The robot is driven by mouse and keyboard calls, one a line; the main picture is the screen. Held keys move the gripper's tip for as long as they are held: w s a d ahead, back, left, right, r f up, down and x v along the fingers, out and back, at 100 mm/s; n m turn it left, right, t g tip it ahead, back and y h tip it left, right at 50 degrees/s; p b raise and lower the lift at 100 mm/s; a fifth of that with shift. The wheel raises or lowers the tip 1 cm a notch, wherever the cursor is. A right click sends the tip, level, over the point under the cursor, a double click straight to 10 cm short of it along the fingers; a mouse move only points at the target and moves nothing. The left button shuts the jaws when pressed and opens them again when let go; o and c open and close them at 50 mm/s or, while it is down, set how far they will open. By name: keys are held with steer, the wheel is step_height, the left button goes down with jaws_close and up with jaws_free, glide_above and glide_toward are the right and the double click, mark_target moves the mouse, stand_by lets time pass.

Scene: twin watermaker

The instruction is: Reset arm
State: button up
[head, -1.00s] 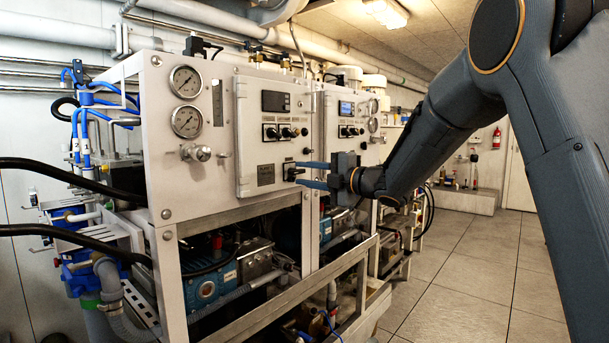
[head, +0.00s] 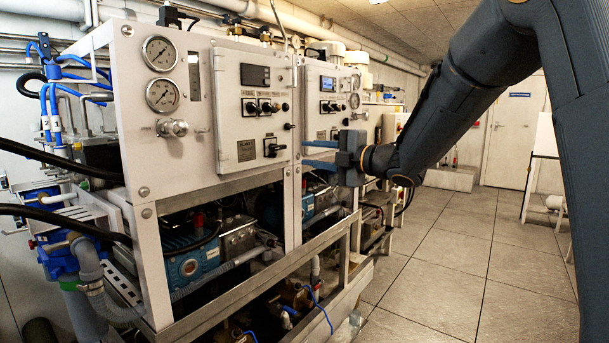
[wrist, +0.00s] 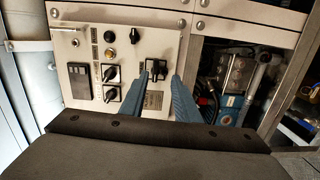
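My gripper (head: 306,153) is in front of the watermaker's white front panel. Its two blue fingers are spread apart with nothing held between them. In the head view the fingertips stand to the right of the black rotary switch (head: 272,148) low on the left cabinet door, with a gap between. In the wrist view (wrist: 158,76) the black switch (wrist: 157,69) appears beyond and between the fingertips, and the fingers do not visibly touch it. My arm reaches in from the upper right, bent at the elbow.
The watermaker's metal frame (head: 240,187) holds pumps and hoses below the panel. Pressure gauges (head: 160,53) and black knobs (head: 265,106) are on the panels. Black hoses (head: 50,153) cross at the left. Tiled floor (head: 450,250) to the right is open, with a white door (head: 515,140) behind.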

steer(key=s+d+f+m+g+h+p, duration=0.1)
steer(key=s+d+f+m+h+p, duration=0.1)
steer(key=s+d+f+m+h, duration=0.35)
steer(key=s+d+f+m+h+p, duration=0.2)
steer(key=d+f+m+h, duration=0.4)
steer(key=d+f+m, duration=0.4)
steer(key=s+f+m+g+p, duration=0.1)
steer(key=s+f+m+g, duration=0.2)
steer(key=s, duration=0.8)
steer(key=s+f+m+g+h+p, duration=0.1)
steer(key=s+f+m+g, duration=0.2)
steer(key=s, duration=0.8)
steer(key=s+f+m+g+p, duration=0.1)
steer(key=s+f+m+g, duration=0.2)
steer(key=s, duration=0.8)
steer(key=m+g, duration=0.2)
steer(key=shift+s+f+m+h, duration=0.15)
steer(key=shift+f+m+h, duration=0.2)
steer(key=shift+d, duration=0.1)
